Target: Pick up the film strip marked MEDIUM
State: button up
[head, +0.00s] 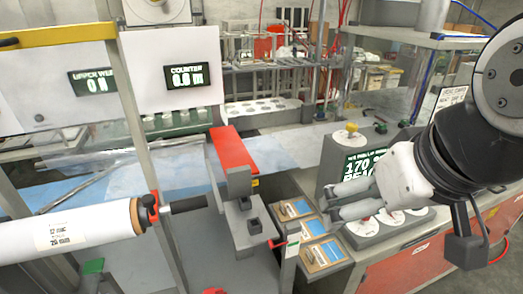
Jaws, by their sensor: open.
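Three small framed film strips, each with a pale and blue face, sit in a row on a grey stand at the lower centre: a far one (293,209), a middle one (304,230) and a near one (323,254). Their markings are too small to read, so I cannot tell which is marked MEDIUM. My gripper (333,204) comes in from the right with its fingers pointing left. It is open and empty, and appears above and just right of the strips. Its height over them is hard to judge.
A control panel with a lit display (360,163) and a yellow-topped button (351,129) stands behind my gripper. A red-topped machine part (234,150) stands left of the strips. A large film roll (75,228) on a shaft is at the left.

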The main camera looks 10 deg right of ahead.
aim_at(289, 211)
jog(key=l+u, duration=0.2)
jog(key=l, duration=0.25)
jog(key=k+l+u, duration=0.2)
jog(key=l, duration=0.2)
jog(key=j+z, duration=0.4)
jog(key=j, duration=0.45)
jog(key=k+j+z, duration=0.1)
jog(key=k, duration=0.7)
jog(key=i+j, duration=0.1)
jog(key=i, duration=0.4)
jog(key=i+j, duration=0.1)
jog(key=i, duration=0.4)
jog(key=k+l+u, duration=0.15)
jog(key=l, duration=0.25)
jog(key=k+l+u, duration=0.2)
jog(key=l, duration=0.2)
jog(key=k+l+u, duration=0.15)
jog(key=k+l, duration=0.15)
